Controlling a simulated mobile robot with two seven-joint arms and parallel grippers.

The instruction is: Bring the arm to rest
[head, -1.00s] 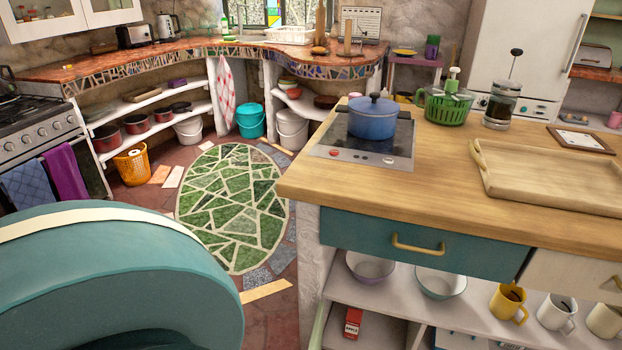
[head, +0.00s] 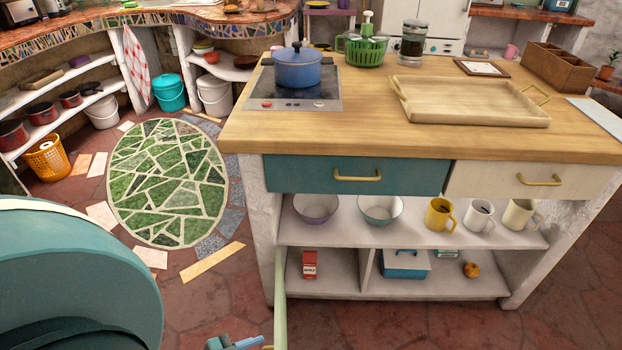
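A large teal rounded part of my own arm (head: 75,275) fills the lower left of the head view. A small blue-grey piece, which looks like part of my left gripper (head: 235,343), shows at the bottom edge, cut off by the frame. It is close to the edge-on pale green door (head: 280,310) of the island and a bit of brass handle (head: 267,347). Whether its fingers are open, or touch the handle, I cannot tell. My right gripper is not in view.
The wooden island (head: 340,135) carries a blue pot (head: 297,72) on a hob, a tray (head: 470,116) and a wooden box (head: 565,68). Its drawers are closed. Bowls and mugs stand on its open shelf. Clear floor with a green mosaic oval (head: 170,180) lies to its left.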

